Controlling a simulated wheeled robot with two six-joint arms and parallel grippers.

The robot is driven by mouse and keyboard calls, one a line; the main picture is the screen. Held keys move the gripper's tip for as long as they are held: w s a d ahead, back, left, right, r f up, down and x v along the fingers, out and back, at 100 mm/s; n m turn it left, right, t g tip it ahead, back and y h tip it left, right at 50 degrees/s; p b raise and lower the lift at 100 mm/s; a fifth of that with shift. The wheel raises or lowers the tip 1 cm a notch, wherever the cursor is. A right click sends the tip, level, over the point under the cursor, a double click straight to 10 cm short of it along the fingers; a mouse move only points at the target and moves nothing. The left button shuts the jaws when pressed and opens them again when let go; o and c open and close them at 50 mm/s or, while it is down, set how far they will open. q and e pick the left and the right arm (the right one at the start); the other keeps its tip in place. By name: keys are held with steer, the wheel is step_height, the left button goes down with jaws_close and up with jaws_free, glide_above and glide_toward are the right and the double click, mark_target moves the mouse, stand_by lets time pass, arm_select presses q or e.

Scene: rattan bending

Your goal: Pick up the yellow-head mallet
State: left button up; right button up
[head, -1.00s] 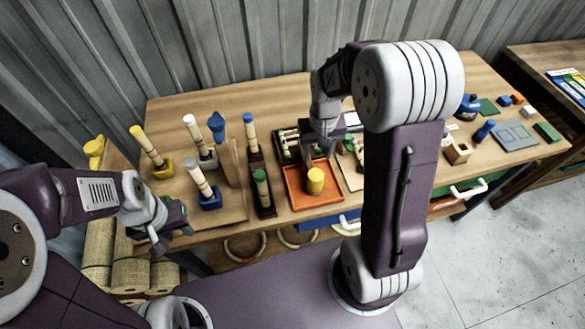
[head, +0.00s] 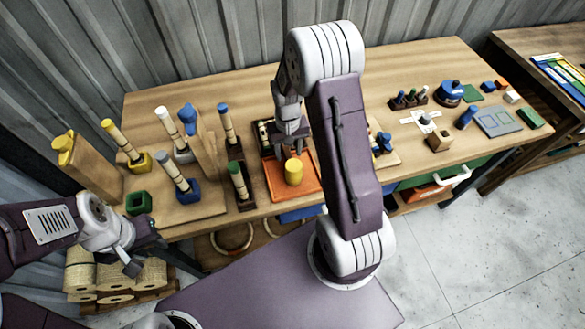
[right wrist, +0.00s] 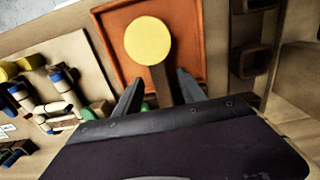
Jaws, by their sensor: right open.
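The yellow-head mallet lies in a shallow orange tray (head: 281,193). Its round yellow head (head: 293,171) stands up near the tray's middle. In the right wrist view the yellow head (right wrist: 148,41) is beyond the fingertips, and its brown handle (right wrist: 161,86) runs back between the fingers. My right gripper (head: 290,143) is open over the tray, just behind the head in the head view. Its fingers (right wrist: 158,90) stand on either side of the handle, apart from it. My left gripper (head: 143,252) is open and empty, low at the table's left front.
Small blocks and a grey board (head: 499,121) lie right. Rattan rolls (head: 112,275) are below left.

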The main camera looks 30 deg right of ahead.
mark_target(288, 154)
step_height(288, 154, down, 4)
steer(key=shift+w+f, duration=0.1)
steer(key=shift+w, duration=0.05)
jaws_close()
